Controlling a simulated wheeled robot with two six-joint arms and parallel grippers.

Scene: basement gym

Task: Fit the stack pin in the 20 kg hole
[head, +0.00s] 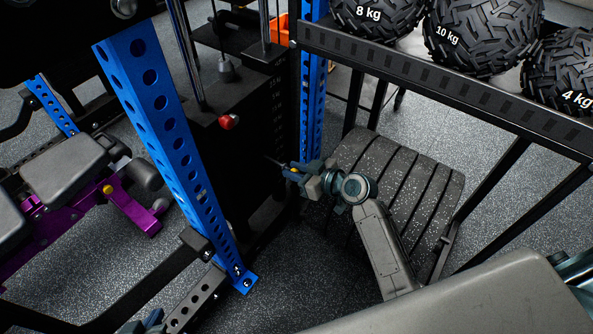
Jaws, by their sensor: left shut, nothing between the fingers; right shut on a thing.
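The weight stack (240,160) is a dark block inside the blue-post rack, with a column of small pale marks (277,100) too small to read. My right gripper (288,168) is shut on the stack pin, beside the stack's right face. A thin rod (272,160) points left from the fingers toward the stack, and a small yellow part shows at the fingers. I cannot tell whether the rod's tip touches the stack or lies in a hole. The 20 kg hole cannot be made out. My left gripper (150,322) is shut and empty, partly cut off at the bottom edge.
A red knob (228,122) sticks out at the stack's upper front. A perforated blue post (165,130) stands left of the stack. A ball rack (430,75) is at upper right, a purple-framed bench (70,170) at left.

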